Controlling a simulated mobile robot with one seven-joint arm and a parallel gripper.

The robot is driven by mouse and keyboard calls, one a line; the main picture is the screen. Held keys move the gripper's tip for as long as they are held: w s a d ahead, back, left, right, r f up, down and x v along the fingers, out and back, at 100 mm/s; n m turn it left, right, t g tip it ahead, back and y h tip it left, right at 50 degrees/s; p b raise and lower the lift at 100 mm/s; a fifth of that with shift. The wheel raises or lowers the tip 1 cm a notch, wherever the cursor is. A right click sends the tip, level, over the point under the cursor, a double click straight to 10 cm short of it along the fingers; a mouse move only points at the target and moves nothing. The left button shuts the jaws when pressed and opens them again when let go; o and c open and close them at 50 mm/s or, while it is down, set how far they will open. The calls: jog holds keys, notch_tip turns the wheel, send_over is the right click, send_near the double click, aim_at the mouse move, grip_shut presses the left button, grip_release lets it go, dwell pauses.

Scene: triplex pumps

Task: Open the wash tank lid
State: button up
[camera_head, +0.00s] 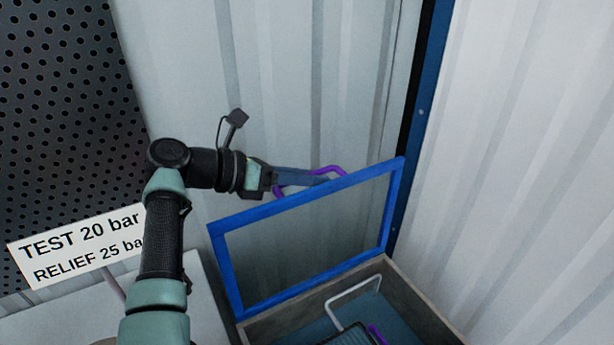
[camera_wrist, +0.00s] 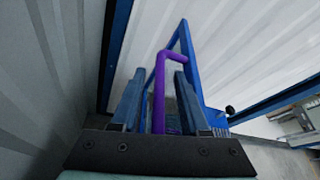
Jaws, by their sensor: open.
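The wash tank lid (camera_head: 226,262) is a blue frame with a see-through pane. It stands raised, steeply tilted, above the open wash tank (camera_head: 437,302). A purple handle (camera_head: 327,169) sits at the lid's upper edge. My gripper (camera_head: 325,181) is at this handle, behind the lid's top edge. In the wrist view the purple handle (camera_wrist: 160,90) runs between the two open fingers (camera_wrist: 157,98), and the blue lid frame (camera_wrist: 188,62) rises just beyond. I cannot tell whether a finger touches the handle.
Inside the tank are a white wire handle (camera_head: 352,291) and a dark basket-like item with a purple part (camera_head: 377,334). A sign (camera_head: 80,245) reading TEST 20 bar, RELIEF 25 bar stands at left. Corrugated walls (camera_head: 520,150) close in behind and at right, with a blue post (camera_head: 424,110).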

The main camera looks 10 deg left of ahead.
jog(key=shift+r, duration=0.1)
notch_tip(320, 180, up, 10)
jog(key=shift+f+b, duration=0.1)
jog(key=shift+b, duration=0.65)
